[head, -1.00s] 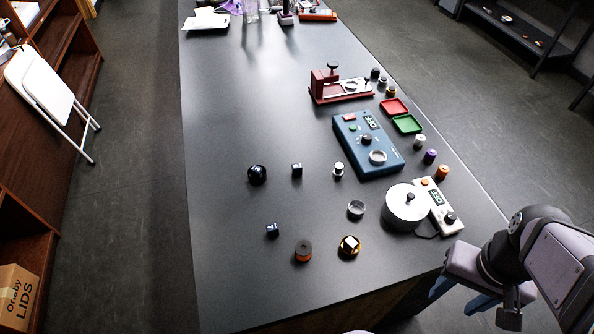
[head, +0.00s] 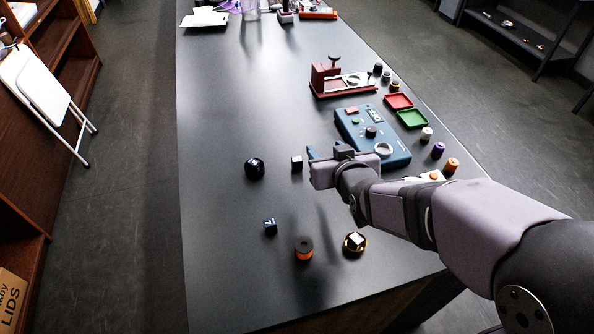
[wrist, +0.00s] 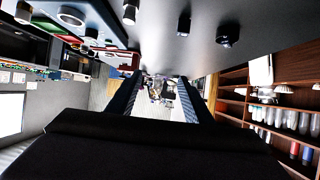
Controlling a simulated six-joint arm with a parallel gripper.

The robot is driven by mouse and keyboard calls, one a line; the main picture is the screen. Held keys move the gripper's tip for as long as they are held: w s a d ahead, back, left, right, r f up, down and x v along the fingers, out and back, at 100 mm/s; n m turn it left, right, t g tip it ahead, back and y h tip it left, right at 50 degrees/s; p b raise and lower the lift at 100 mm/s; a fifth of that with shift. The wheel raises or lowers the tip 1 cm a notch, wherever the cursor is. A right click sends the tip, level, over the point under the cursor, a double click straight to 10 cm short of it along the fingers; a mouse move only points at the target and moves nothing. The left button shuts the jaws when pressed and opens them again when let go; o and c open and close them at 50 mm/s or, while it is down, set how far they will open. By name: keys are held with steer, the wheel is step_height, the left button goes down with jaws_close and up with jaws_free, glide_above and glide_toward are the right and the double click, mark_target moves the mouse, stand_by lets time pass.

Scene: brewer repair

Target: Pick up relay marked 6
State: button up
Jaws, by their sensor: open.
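Two small dark cubes, possibly relays, stand on the dark workbench in the head view. One cube (head: 297,163) is just left of my gripper. The other cube (head: 270,225) is nearer the front and bears a pale mark I cannot read clearly. I cannot tell which, if either, is marked 6. My gripper (head: 327,152) is open and empty above the bench, in front of the blue device. The wrist view shows the open fingers (wrist: 160,82), with dark small objects (wrist: 228,36) on the bench beyond them, apart from the fingers.
A round black object (head: 254,168) lies left of the cubes. An orange-and-dark spool (head: 304,249) and a gold-rimmed round part (head: 354,243) stand near the front. The blue device (head: 397,152) and red fixture (head: 341,83) are at right. The bench's left side is clear.

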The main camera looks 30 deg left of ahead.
steer(key=s+a+y, duration=0.2)
steer(key=a, duration=0.3)
glide_toward(298, 160)
steer(key=shift+s+a+f+n, duration=0.1)
steer(key=shift+s+a+n, duration=0.15)
steer(key=shift+a+n, duration=0.2)
steer(key=shift+w+a, duration=0.1)
steer(key=shift+a, duration=0.05)
steer(key=shift+p+x, duration=0.3)
steer(key=shift+x, duration=0.7)
steer(key=shift+w, duration=0.1)
steer(key=shift+w+d+p+x, duration=0.1)
steer(key=shift+w+p+x, duration=0.05)
steer(key=shift+p+x, duration=0.65)
steer(key=shift+w+d+p+x, duration=0.1)
steer(key=shift+p+x, duration=0.35)
steer(key=shift+x, duration=0.55)
steer(key=shift+w+a+f, duration=0.25)
steer(key=shift+w+a, duration=0.15)
